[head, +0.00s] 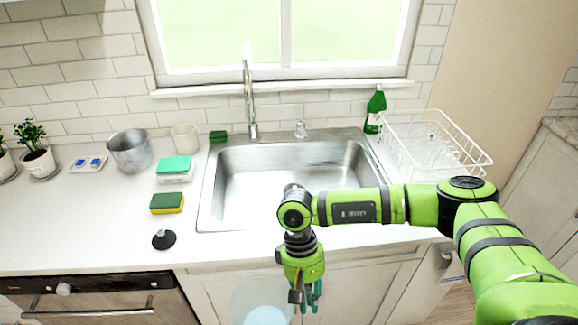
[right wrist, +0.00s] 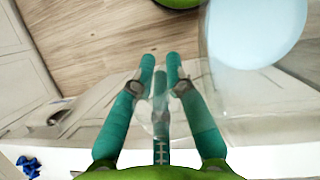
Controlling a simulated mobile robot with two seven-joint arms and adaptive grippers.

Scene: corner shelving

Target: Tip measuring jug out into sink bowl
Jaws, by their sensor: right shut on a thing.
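The measuring jug (head: 262,302) is clear and holds something pale blue low in it. It hangs in front of the cabinet doors, on the near side of the counter edge, partly cut off by the bottom of the head view. My right gripper (head: 306,297) points down beside it and is shut on its clear handle side. In the right wrist view the jug (right wrist: 255,35) is at upper right, its clear part between the teal fingers (right wrist: 160,65). The steel sink bowl (head: 262,185) is in the counter beyond, partly hidden by my right arm. My left gripper is out of view.
A tap (head: 249,100) stands behind the sink. A white dish rack (head: 455,140) and green bottle (head: 375,110) are at right. A metal pot (head: 130,150), white cup (head: 185,137), sponges (head: 167,203) and a black stopper (head: 164,239) are at left.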

